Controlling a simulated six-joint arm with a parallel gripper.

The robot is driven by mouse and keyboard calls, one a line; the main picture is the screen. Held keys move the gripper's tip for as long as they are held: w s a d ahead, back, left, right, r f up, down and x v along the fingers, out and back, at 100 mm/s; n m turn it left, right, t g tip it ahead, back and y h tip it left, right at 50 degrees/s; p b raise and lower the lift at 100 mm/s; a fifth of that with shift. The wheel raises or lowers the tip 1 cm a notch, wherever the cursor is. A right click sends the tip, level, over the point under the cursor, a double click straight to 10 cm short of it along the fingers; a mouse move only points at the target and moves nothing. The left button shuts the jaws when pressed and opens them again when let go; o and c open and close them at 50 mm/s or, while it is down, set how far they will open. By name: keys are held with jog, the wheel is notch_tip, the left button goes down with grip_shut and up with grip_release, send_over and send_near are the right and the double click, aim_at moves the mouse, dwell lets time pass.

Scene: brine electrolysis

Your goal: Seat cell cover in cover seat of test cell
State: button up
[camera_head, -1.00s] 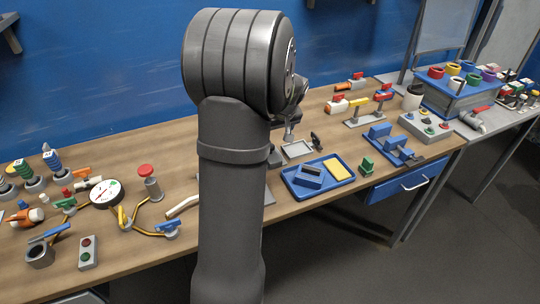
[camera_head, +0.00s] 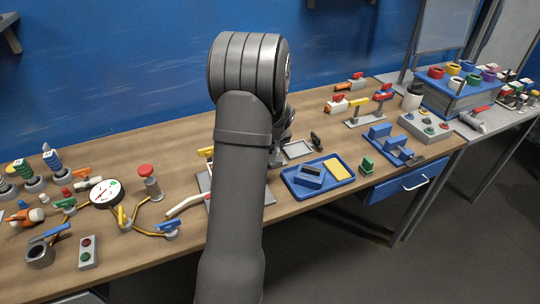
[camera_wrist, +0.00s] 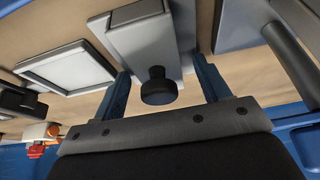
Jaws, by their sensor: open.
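A grey block-shaped piece (camera_wrist: 152,40) with a black round knob (camera_wrist: 158,86) shows in the wrist view. I take it to be the cell cover, but cannot tell whether it is loose or sits on something. My gripper (camera_wrist: 160,66) is open, with one blue finger on each side of the piece and the knob between them. No clear contact shows. In the head view my arm hides the fingertips and the piece. I cannot make out the test cell's cover seat; a grey plate (camera_head: 204,184) partly behind my arm may belong to the cell.
A pale shallow frame (camera_wrist: 68,66) lies beside the piece and also shows in the head view (camera_head: 297,149). A grey post (camera_wrist: 292,58) stands at the wrist view's right. A blue tray (camera_head: 318,187) is right of my arm; a gauge (camera_head: 106,192) is left.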

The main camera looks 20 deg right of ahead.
jog(key=c, duration=1.1)
jog(key=shift+r, duration=0.15)
jog(key=shift+c, duration=0.2)
